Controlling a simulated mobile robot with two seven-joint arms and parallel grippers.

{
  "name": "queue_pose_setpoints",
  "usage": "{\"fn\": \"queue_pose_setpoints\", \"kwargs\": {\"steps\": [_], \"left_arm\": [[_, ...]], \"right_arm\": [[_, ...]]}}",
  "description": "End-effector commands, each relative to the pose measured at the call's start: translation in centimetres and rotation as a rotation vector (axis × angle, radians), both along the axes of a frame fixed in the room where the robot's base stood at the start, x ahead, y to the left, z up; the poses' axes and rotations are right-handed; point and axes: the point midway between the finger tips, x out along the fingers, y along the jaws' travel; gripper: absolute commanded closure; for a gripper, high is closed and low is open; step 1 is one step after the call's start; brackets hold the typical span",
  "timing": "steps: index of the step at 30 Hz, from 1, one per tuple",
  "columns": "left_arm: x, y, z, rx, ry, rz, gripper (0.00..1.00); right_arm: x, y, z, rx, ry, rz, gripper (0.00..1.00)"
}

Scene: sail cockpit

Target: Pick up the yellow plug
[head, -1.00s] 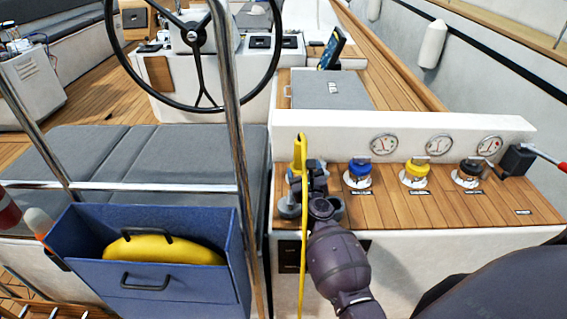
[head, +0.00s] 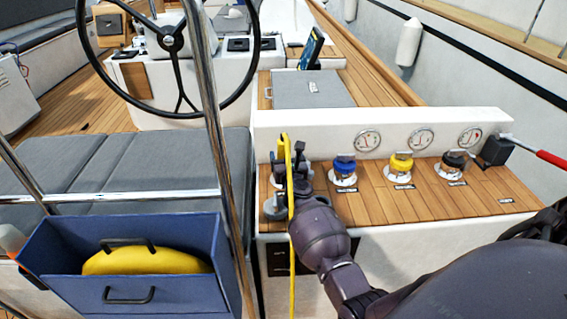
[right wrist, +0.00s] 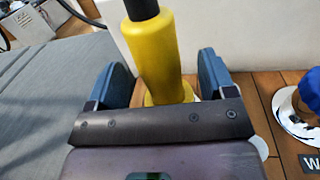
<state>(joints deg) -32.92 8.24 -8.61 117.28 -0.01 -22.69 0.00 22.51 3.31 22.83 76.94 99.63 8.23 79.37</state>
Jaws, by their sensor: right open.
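The yellow plug (right wrist: 160,50) shows in the right wrist view as an upright yellow cylinder with a black top and a wider foot. My right gripper (right wrist: 165,82) is open, with one blue finger on each side of the plug. Gaps show between the plug and both fingers, and the gripper's body hides part of its foot. In the head view the dark right gripper (head: 292,160) is at the left end of the wooden ledge and covers most of the plug. A yellow cable (head: 291,215) hangs down in front of it. My left gripper is not in view.
Blue (head: 344,165), yellow (head: 400,164) and black (head: 454,161) knobs stand to the right on the wooden ledge (head: 380,205). Gauges are on the white panel behind. A steel post (head: 217,140) and a blue bin (head: 150,225) are to the left.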

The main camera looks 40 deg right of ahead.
Motion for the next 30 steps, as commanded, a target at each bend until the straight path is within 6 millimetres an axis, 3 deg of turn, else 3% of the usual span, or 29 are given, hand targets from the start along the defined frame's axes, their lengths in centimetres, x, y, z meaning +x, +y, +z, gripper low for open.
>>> {"fn": "queue_pose_setpoints", "kwargs": {"steps": [7, 17, 30], "left_arm": [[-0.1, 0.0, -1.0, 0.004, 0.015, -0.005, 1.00], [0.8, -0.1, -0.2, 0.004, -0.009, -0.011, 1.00], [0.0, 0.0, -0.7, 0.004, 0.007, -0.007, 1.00]], "right_arm": [[2.9, -1.3, -0.2, -0.003, 0.003, 0.001, 0.24], [3.5, -1.6, 0.2, -0.002, 0.001, 0.000, 0.24], [3.5, -1.5, 0.1, -0.002, 0.001, 0.000, 0.88]]}}
